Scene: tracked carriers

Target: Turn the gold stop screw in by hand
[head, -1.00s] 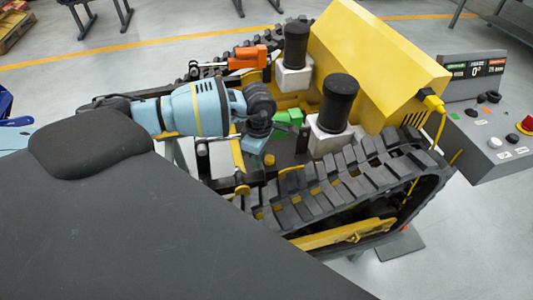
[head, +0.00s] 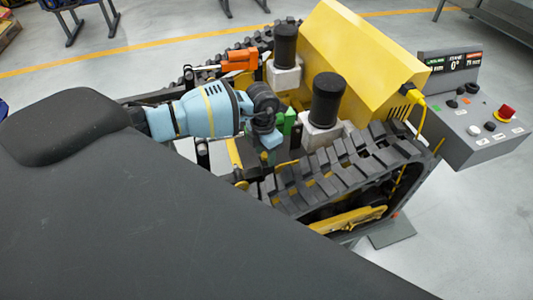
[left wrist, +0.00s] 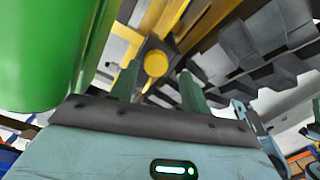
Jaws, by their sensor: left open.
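The gold stop screw (left wrist: 156,63) shows in the left wrist view as a round gold head on a dark block. It lies just ahead of the gap between my left gripper's two fingers (left wrist: 158,76). The fingers are apart, one on either side of the screw in the picture; I see no contact. In the head view my left gripper (head: 269,147) reaches down between the carrier's tracks. It hides the screw there. My right gripper is in neither view.
A green cylinder (left wrist: 50,50) fills the left of the wrist view, close to the gripper. The near track (head: 320,172), black-capped posts (head: 328,97) and yellow housing (head: 375,60) surround the spot. A control console (head: 475,115) stands at the right.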

